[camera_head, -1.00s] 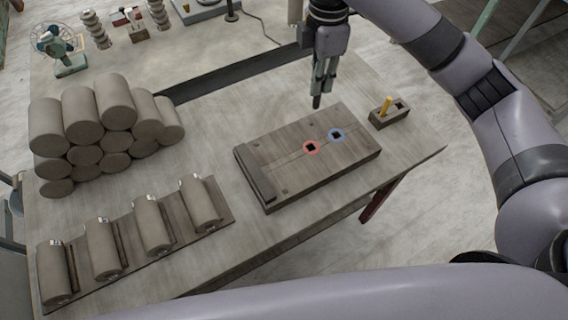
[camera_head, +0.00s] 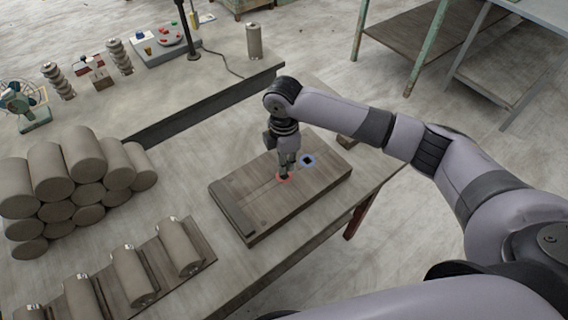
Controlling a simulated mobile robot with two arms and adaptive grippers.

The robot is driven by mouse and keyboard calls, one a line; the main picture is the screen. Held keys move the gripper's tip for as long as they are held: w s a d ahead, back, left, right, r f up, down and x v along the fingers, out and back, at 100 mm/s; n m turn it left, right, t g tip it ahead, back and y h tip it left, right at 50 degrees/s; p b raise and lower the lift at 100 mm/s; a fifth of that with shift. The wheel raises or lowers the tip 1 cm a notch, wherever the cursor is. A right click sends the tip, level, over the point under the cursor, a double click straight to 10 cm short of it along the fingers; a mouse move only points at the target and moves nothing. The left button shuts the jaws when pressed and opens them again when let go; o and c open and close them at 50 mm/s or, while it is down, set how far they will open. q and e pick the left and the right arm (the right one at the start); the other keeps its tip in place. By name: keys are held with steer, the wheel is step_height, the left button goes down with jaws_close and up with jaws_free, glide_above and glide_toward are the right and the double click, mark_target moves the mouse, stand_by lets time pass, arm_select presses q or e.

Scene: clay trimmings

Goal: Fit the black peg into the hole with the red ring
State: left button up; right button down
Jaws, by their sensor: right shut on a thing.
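The wooden board (camera_head: 245,195) lies on the table. My right gripper (camera_head: 287,165) points down just over the red ring, shut on the black peg (camera_head: 283,175). Only a little of the peg shows below the fingers, at the red-ringed hole. I cannot tell whether its tip is above the hole or inside it. My left gripper is not in view.
A small block (camera_head: 347,142) is mostly hidden behind my right arm. A grey cylinder (camera_head: 254,42) stands farther back.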

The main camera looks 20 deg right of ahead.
steer(key=shift+f, duration=0.85)
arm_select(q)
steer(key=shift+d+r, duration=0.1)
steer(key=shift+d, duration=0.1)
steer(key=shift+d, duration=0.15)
arm_select(e)
steer(key=shift+f, duration=0.15)
steer(key=c, duration=1.6)
jaws_free()
steer(key=shift+c, duration=0.2)
step_height(320, 180, up, 12)
steer(key=shift+w+r+b, duration=0.1)
steer(key=shift+r+b, duration=0.05)
steer(key=shift+b, duration=0.75)
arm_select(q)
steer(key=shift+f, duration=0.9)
arm_select(e)
steer(key=shift+a, duration=0.1)
